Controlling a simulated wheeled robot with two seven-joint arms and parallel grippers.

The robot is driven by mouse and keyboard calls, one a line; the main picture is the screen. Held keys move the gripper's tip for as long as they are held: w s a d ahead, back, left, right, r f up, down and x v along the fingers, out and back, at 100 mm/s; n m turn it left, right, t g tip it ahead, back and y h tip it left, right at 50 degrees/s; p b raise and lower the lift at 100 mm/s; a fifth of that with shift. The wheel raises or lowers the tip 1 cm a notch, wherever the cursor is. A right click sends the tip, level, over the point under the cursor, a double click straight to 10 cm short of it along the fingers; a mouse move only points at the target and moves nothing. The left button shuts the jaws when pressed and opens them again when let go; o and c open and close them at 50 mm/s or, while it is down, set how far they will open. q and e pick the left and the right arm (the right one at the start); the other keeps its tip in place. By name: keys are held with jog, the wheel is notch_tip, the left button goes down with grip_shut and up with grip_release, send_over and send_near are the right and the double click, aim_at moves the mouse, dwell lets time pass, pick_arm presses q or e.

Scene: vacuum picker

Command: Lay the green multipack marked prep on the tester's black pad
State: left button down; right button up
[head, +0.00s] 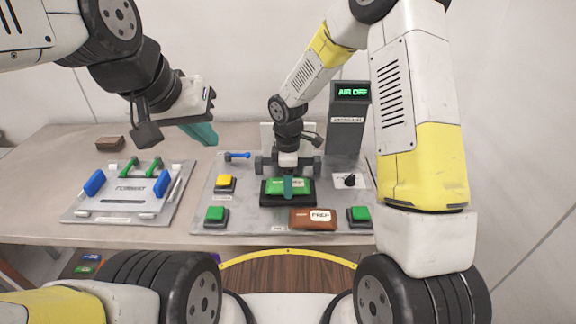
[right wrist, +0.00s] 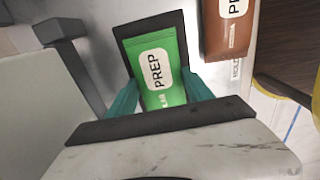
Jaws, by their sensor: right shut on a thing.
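The green multipack (head: 274,186) is at the black pad (head: 267,201) on the tester. In the right wrist view the pack (right wrist: 156,71) shows a white PREP label and sits slightly turned within the pad's dark border (right wrist: 128,47). My right gripper (head: 288,187) is shut on the pack, with teal fingers on both sides of it in the right wrist view (right wrist: 162,98). I cannot tell whether the pack touches the pad or hovers just above it. My left gripper (head: 203,134) hangs over the table between the two panels, its finger opening hidden.
A brown PREP pack (head: 302,219) lies in front of the pad. Green buttons (head: 215,214) (head: 360,214), a yellow button (head: 225,182) and a black knob (head: 349,180) surround it. The AIR OFF display (head: 352,92) stands behind. A FORMAT fixture (head: 128,190) lies left.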

jog(key=shift+f, duration=0.1)
jog(key=o, duration=1.5)
notch_tip(320, 180, up, 12)
jog(key=s+d+r+m+t, duration=0.3)
jog(key=s+d+r+m, duration=0.55)
jog(key=r, duration=0.35)
jog(key=shift+s+d+r+m+t+y, duration=0.45)
jog(key=shift+s+d+r+m, duration=0.45)
jog(key=shift+s+m, duration=0.8)
jog(key=shift+s+d+r+m+t+y, duration=0.3)
jog(key=shift+s+d+r+m+t, duration=0.65)
jog(key=shift+s, duration=1.1)
jog(key=shift+s+d+r+m+t+y, duration=0.3)
jog(key=shift+s+d+r+m, duration=0.5)
jog(key=shift+s+m, duration=1.05)
jog(key=shift+d+f, duration=0.2)
